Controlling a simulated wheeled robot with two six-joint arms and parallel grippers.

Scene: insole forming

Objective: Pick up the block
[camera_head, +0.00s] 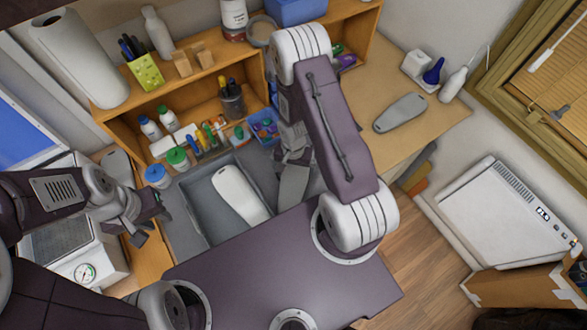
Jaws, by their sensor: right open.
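A white sole-shaped block (240,194) lies in a grey tray (188,215) in the middle of the bench. A similar grey sole-shaped block (400,112) lies on the wooden bench top to the right. My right gripper (293,172) is beside the tray's right side, partly hidden by my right arm; it is open. A grey flat piece is at its fingers, and I cannot tell whether it is a finger part or another block. My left gripper (148,222) is left of the tray, clear of the white block, with its fingers apart and nothing visible between them.
A wooden shelf (200,95) with bottles, pens and jars stands behind the tray. A machine with a gauge (85,272) is at the lower left. The bench around the grey block is clear.

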